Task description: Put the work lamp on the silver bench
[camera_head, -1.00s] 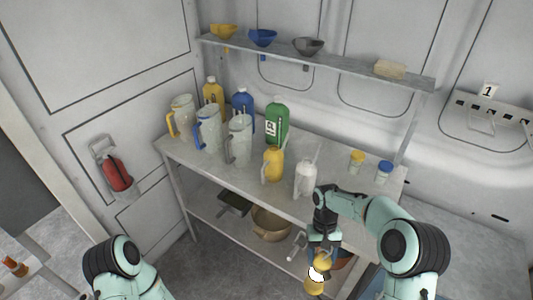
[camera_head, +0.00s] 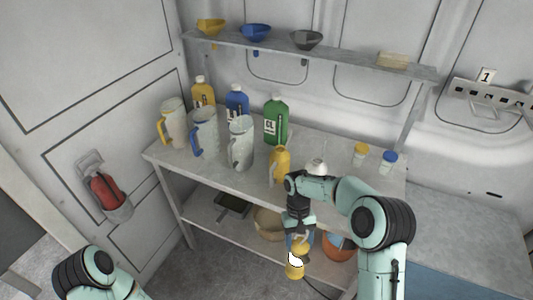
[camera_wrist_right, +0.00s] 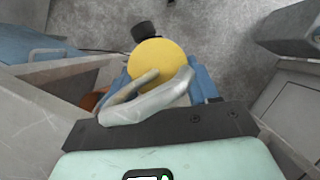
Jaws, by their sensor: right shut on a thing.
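The work lamp (camera_head: 295,268) is yellow with a bright white lit face. It hangs below my right gripper (camera_head: 300,238), which is shut on it, in front of the bench's lower shelf. In the right wrist view the lamp (camera_wrist_right: 160,60) shows as a round yellow top, with a pale curved piece across it and blue parts at its sides. The grey metal bench (camera_head: 218,176) stands behind the lamp, its top higher than the lamp. My left gripper is out of view; only part of the left arm shows at lower left.
Jugs and bottles crowd the bench's left and middle, including a green bottle (camera_head: 276,122) and a yellow can (camera_head: 280,166). Two small capped jars (camera_head: 388,163) stand at its right. Funnels sit on the upper shelf (camera_head: 350,63). A fire extinguisher (camera_head: 104,191) is on the left wall.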

